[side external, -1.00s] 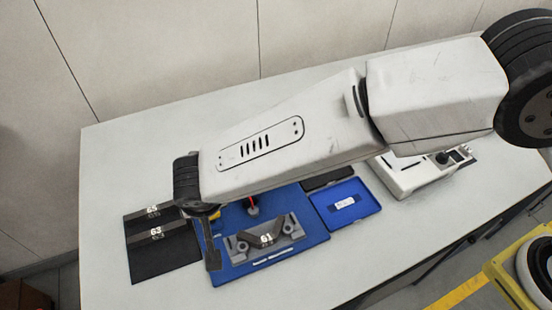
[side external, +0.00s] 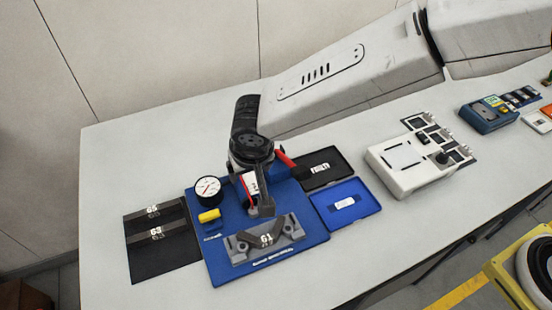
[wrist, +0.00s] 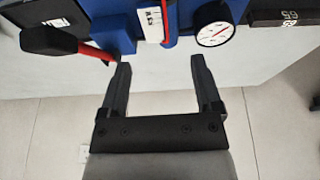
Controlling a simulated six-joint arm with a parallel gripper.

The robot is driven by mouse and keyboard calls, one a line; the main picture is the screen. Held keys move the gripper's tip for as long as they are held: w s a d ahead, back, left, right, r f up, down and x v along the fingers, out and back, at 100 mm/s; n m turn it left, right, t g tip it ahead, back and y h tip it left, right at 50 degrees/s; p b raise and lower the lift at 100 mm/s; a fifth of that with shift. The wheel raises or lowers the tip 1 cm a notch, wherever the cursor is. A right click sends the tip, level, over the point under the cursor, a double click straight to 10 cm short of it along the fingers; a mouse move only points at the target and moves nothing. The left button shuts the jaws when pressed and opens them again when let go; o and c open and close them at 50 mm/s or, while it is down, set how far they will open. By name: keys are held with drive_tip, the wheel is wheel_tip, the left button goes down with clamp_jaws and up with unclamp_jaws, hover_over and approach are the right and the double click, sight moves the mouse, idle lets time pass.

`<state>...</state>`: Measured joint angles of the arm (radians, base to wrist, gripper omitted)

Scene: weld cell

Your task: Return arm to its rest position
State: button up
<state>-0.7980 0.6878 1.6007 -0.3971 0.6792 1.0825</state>
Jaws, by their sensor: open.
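The bracket marked 61 (side external: 267,240) sits in a grey holder at the front of the blue board, apart from my gripper as far as I can tell. My forearm reaches in from the upper right.
A dial gauge (side external: 208,190) and a yellow block (side external: 209,215) stand left of my gripper. A red handle (side external: 285,158) is close on its right. Black tray (side external: 322,168), blue tray (side external: 362,207) and white device (side external: 388,175) lie right. Black mat (side external: 148,262) holds brackets 63 and 65.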

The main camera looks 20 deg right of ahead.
drive_tip(key=s+d+r+g, duration=0.1)
drive_tip(key=s+d+r, duration=0.1)
drive_tip(key=d, duration=2)
drive_tip(key=s+d, duration=1)
drive_tip(key=d, duration=0.3)
drive_tip(key=shift+s+d, duration=0.2)
drive_tip(key=shift+s, duration=0.05)
